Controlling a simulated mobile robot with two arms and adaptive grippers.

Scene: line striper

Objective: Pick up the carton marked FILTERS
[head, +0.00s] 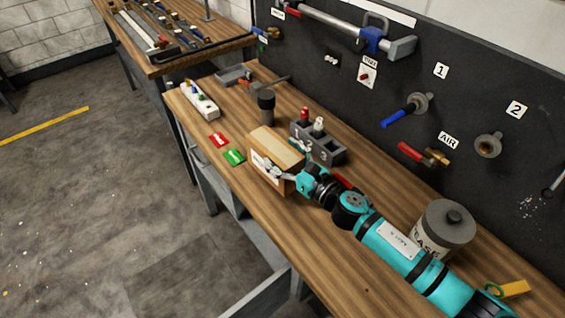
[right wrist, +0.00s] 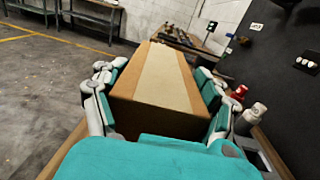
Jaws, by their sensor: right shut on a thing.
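A brown cardboard carton (head: 274,146) with a pale tape strip sits at the middle of the wooden bench in the head view. A white label shows on its front side, but its words are too small and partly covered to read. My right gripper (head: 280,165) is shut on the carton, one finger on each side. In the right wrist view the carton (right wrist: 158,85) fills the space between the fingers of the gripper (right wrist: 158,100). Whether the carton touches the bench is not clear. My left gripper is not in view.
A grey holder (head: 318,143) with red and white bottles stands close behind the carton. A dark cylinder (head: 266,106), red card (head: 219,140) and green card (head: 234,157) are nearby. A lidded tin (head: 443,230) stands at right. The pegboard (head: 330,75) rises behind.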

